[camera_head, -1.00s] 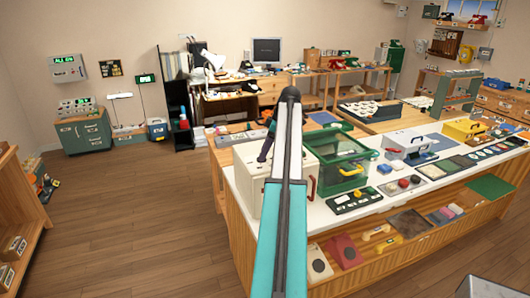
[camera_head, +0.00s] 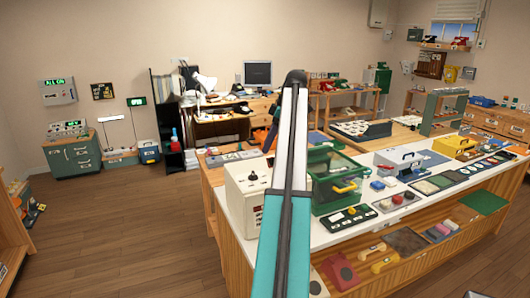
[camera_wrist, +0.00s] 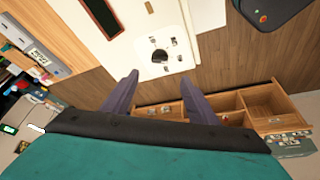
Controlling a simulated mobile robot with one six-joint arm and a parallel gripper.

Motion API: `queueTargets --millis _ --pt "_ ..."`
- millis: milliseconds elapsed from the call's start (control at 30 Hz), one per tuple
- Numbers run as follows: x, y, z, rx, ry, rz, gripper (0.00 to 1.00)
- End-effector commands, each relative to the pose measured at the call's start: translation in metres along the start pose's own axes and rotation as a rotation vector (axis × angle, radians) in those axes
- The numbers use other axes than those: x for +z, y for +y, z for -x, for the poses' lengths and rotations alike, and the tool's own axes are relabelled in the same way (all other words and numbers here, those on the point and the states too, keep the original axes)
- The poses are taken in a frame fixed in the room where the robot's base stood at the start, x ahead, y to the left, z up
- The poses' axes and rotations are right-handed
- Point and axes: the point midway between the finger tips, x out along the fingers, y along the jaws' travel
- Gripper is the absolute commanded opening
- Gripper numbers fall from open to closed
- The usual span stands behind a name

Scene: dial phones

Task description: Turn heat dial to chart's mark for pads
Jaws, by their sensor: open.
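A cream box (camera_head: 241,205) stands at the left end of the white counter, with a black dial (camera_head: 252,177) on its top. The wrist view shows a white panel (camera_wrist: 128,52) with a dark round knob (camera_wrist: 160,56) in a pale ring with small marks around it. My gripper (camera_wrist: 155,82) is open and empty, its two dark fingers apart below the knob in the picture and not touching it. My teal arm hides part of the box in the head view. I cannot make out a readable chart or the knob's pointing direction.
A green clear-sided case (camera_head: 334,185) stands close to the right of the box. A black tray of coloured buttons (camera_head: 350,217) lies in front of it. Wooden floor (camera_head: 130,225) is clear to the left of the counter.

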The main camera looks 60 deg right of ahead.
Motion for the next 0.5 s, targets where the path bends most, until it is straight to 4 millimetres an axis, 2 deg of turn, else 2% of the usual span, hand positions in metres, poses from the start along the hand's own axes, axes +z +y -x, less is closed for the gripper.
queueTargets --millis 167,500 --pt "0.0003 0.0002 0.0072 0.001 0.000 0.000 0.53" --pt "-0.0005 -0.0001 0.0064 -0.001 0.000 0.001 0.53"
